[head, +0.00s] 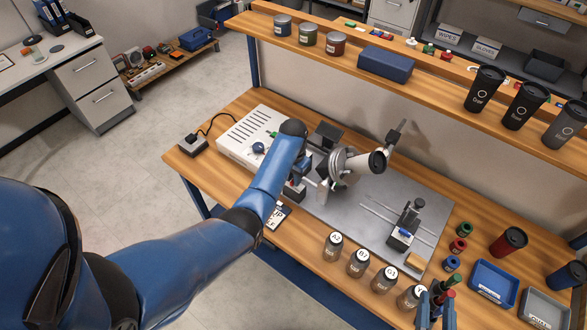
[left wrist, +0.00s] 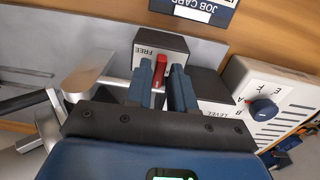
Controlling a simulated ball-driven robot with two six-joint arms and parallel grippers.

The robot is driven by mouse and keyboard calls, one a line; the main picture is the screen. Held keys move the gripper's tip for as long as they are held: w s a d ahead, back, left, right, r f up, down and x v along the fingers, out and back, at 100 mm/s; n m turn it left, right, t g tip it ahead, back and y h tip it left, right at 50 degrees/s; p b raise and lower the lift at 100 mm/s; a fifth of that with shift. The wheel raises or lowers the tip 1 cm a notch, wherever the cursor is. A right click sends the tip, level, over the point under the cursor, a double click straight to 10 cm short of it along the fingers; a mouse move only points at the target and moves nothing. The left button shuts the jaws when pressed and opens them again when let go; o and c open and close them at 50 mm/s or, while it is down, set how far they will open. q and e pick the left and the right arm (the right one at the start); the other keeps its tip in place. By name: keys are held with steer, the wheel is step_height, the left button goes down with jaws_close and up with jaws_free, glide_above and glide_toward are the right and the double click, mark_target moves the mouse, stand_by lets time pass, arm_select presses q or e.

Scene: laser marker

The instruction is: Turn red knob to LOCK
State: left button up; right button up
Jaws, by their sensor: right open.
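The red knob (left wrist: 158,74) shows in the left wrist view on a dark block (left wrist: 176,46) with a white front labelled FREE. No LOCK label is visible. My left gripper (left wrist: 162,84) has one finger on each side of the knob, and the knob fills the gap between them. In the head view my left gripper (head: 300,172) is down at the fixture behind my blue forearm, and the knob is hidden there. My right gripper (head: 435,308) is open at the bottom right edge of the head view, near small red- and green-topped items.
A block labelled LEVEL (left wrist: 213,103) and a white unit with a blue dial (left wrist: 263,110) stand beside the knob's block. In the head view a grey plate (head: 385,195) carries a round-faced device (head: 343,165). Several labelled jars (head: 358,263) line the front edge.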

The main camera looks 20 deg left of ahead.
arm_select(q)
step_height(320, 180, up, 10)
steer(key=b, duration=0.1)
steer(key=shift+r, duration=0.25)
stand_by(0.4)
step_height(320, 180, up, 7)
steer(key=p, duration=0.7)
stand_by(0.5)
